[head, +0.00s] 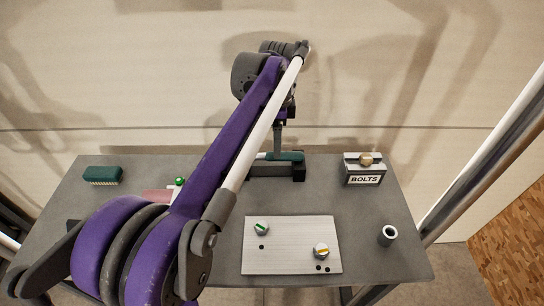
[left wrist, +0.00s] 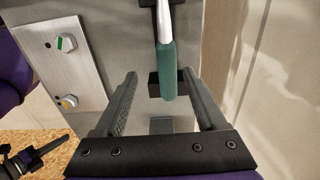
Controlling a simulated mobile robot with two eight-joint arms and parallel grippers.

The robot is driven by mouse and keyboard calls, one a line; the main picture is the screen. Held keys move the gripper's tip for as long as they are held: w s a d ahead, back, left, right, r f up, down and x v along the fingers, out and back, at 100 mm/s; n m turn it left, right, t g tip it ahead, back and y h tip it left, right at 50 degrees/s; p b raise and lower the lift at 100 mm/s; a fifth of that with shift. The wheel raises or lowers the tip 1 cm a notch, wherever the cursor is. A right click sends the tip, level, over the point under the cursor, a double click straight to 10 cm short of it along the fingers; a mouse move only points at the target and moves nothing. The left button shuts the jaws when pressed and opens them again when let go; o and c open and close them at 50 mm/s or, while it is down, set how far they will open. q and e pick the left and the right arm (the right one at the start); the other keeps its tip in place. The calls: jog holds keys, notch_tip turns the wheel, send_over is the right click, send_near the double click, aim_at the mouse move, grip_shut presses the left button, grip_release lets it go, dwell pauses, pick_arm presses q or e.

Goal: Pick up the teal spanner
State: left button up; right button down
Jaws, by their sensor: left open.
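The teal spanner (head: 290,156) lies across a dark rest at the back middle of the grey table. In the left wrist view its teal handle (left wrist: 168,70) points toward my gripper, with a pale metal shaft beyond. My left gripper (head: 279,151) points down at the spanner in the head view, and my arm hides part of the scene. In the left wrist view my left gripper (left wrist: 160,76) is open, with the handle's end between the lines of its two fingers. Contact cannot be told. My right gripper (left wrist: 38,158) appears partly at the lower left there.
A metal plate (head: 290,262) with a green-marked and a yellow-marked knob lies at the front. A BOLTS box (head: 364,170) stands right of the spanner. A grey cup (head: 387,235) is near the right edge. A green brush (head: 103,175) lies at the left.

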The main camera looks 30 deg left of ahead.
aim_at(265, 158)
pick_arm(q)
jog(key=shift+w+f, duration=0.25)
jog(key=shift+f, duration=0.4)
jog(key=f, duration=0.4)
jog(key=shift+w+a+f, duration=0.2)
jog(key=shift+a+f, duration=0.1)
jog(key=shift+f, duration=0.05)
grip_shut()
dwell(0.6)
